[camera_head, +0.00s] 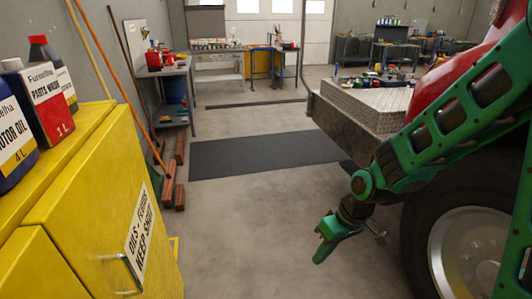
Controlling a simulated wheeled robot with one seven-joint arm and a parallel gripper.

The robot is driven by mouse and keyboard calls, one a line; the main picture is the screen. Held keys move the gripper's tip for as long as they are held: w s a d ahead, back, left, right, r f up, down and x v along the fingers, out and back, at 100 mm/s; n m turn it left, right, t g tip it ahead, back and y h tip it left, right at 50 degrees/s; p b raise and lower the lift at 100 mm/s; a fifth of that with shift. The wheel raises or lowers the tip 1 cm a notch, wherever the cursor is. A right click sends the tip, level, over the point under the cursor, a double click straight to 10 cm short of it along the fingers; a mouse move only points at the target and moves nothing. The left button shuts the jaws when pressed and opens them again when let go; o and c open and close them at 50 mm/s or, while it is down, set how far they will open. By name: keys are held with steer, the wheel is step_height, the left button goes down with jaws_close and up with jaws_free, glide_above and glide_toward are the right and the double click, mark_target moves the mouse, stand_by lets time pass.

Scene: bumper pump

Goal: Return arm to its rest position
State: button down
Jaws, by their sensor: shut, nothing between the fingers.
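My arm comes in from the right edge, with green links and dark joints, and bends down toward my gripper (332,238). My gripper is green, hangs in free air over the concrete floor, and points down and to the left. Its fingers are shut with nothing between them. The arm passes in front of the red vehicle (440,95) and its large wheel (465,255). I cannot tell how far the arm is from the wheel.
A yellow cabinet (85,190) with bottles on top stands at the left. A metal tread-plate step (368,104) juts from the vehicle. A dark mat (255,155) lies on the floor. Workbenches (215,65) stand at the back.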

steer(key=s+d+r+m+t+h, duration=0.2)
steer(key=d+r+m+t+h, duration=0.3)
steer(key=d+r, duration=1.1)
steer(key=s+d+m+g+y, duration=0.1)
steer(key=s+d+m+g, duration=0.1)
steer(key=s+d, duration=0.3)
steer(key=s+d+f+m+g, duration=0.1)
steer(key=s+d+m+g, duration=0.2)
steer(key=s, duration=0.8)
steer(key=shift+s+d+m+g+y, duration=0.3)
steer(key=shift+s+d+m+y, duration=0.1)
steer(key=shift+d+m, duration=0.65)
